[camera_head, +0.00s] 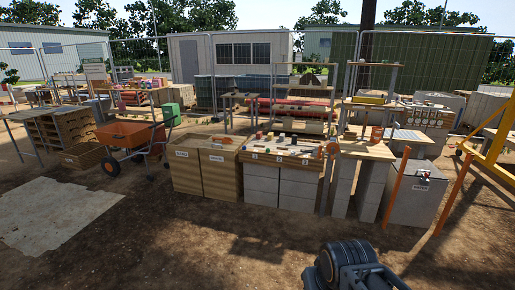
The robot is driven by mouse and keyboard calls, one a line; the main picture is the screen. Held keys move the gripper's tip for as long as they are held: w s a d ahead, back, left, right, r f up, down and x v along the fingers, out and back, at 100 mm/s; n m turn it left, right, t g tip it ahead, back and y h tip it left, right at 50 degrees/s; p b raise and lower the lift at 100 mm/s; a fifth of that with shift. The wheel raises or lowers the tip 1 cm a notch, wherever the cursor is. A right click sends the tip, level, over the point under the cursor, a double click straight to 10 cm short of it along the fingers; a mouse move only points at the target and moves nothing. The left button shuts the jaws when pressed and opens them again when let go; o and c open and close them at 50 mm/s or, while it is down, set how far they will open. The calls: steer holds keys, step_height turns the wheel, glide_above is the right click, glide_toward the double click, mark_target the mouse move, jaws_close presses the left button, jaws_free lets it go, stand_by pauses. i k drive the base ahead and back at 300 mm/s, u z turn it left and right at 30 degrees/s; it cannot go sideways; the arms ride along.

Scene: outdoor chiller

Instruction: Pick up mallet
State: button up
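A mallet cannot be picked out for certain at this distance. Several small tools and parts lie on a wooden workbench top (262,158) in the middle of the view, and a mallet may be among them. An orange-brown item (331,148) sits at the bench's right end; its shape is too small to tell. A dark grey part of my arm shows at the bottom right of centre, well short of the bench. My gripper's fingers are not visible.
Two wooden bins (203,170) stand left of the bench. An orange wheelbarrow (130,135) is further left. A grey labelled chest (417,190) and orange posts (397,187) stand right. Open dirt (200,245) lies in front, with a pale slab (55,215) at left.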

mark_target(295, 137)
steer(key=z, duration=0.25)
steer(key=i, duration=4.9)
steer(key=u, duration=0.1)
